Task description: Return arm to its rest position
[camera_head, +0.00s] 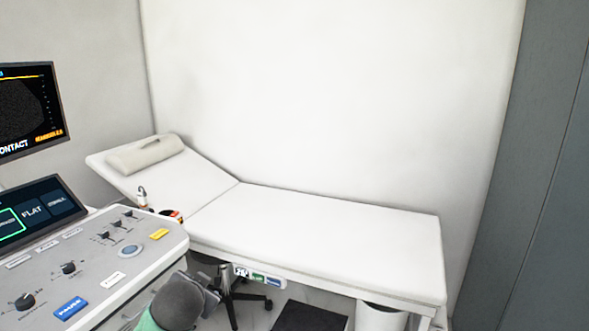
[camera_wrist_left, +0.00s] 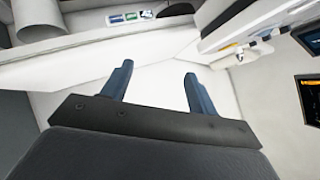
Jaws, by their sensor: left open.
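My left gripper (camera_wrist_left: 158,70) shows in the left wrist view with its two blue-grey fingers apart and nothing between them. White surfaces lie beyond the fingers, with no contact visible. In the head view a rounded grey part of my arm (camera_head: 178,303) shows at the bottom, beside the right edge of the ultrasound console (camera_head: 135,262). The fingers cannot be made out clearly there. My right gripper is in neither view.
A white exam bed (camera_head: 330,225) with a pillow (camera_head: 146,154) stands along the wall. A small bottle (camera_head: 142,196) is behind the console. A wheeled stool base (camera_head: 232,300), dark mat (camera_head: 308,318) and white bin (camera_head: 380,317) are low down. Monitors (camera_head: 28,110) stand left.

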